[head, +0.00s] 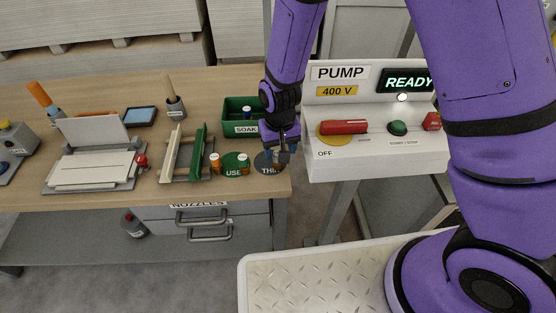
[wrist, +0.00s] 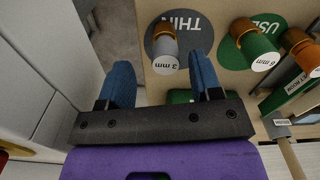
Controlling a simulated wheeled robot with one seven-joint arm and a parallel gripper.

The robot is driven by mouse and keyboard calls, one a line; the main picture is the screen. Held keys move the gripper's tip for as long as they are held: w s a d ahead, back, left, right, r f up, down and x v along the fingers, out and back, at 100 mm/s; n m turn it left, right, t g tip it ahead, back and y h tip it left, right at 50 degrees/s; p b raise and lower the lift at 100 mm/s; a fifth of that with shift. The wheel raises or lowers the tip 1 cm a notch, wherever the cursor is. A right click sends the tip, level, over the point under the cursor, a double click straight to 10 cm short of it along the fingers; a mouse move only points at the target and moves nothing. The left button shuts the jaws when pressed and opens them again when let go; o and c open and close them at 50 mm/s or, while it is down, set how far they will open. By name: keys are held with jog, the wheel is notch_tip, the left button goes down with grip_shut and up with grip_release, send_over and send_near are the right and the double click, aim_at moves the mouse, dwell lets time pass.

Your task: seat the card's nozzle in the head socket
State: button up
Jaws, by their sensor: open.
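My gripper (head: 281,152) is low over the dark THIN disc (head: 268,163) at the bench's right end. In the wrist view my gripper (wrist: 160,70) has its two blue fingers apart with nothing held. A grey and orange nozzle (wrist: 164,48) with a white "mm" end stands on the THIN disc, just beyond the gap between the fingertips. A green nozzle (wrist: 254,44) stands on the green USE disc (wrist: 284,25), and an orange one (wrist: 300,45) stands to its right. The card's text is not readable, and I cannot make out the head socket.
The white PUMP console (head: 380,150) stands right of the bench, its display reading READY. A green SOAK bin (head: 239,128) is behind the discs. A rack with green and pale rails (head: 187,155) and a white-topped device (head: 95,170) lie left. The bench (head: 100,202) ends just right of THIN.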

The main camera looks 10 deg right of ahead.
jog(key=shift+s+a+f, duration=0.1)
jog(key=shift+a+f, duration=0.05)
jog(key=shift+f, duration=1.15)
jog(key=shift+s+a+f, duration=0.1)
jog(key=shift+a+f, duration=0.05)
jog(key=shift+f, duration=1.15)
jog(key=c, duration=1)
jog(key=shift+c, duration=0.2)
jog(key=shift+r, duration=0.15)
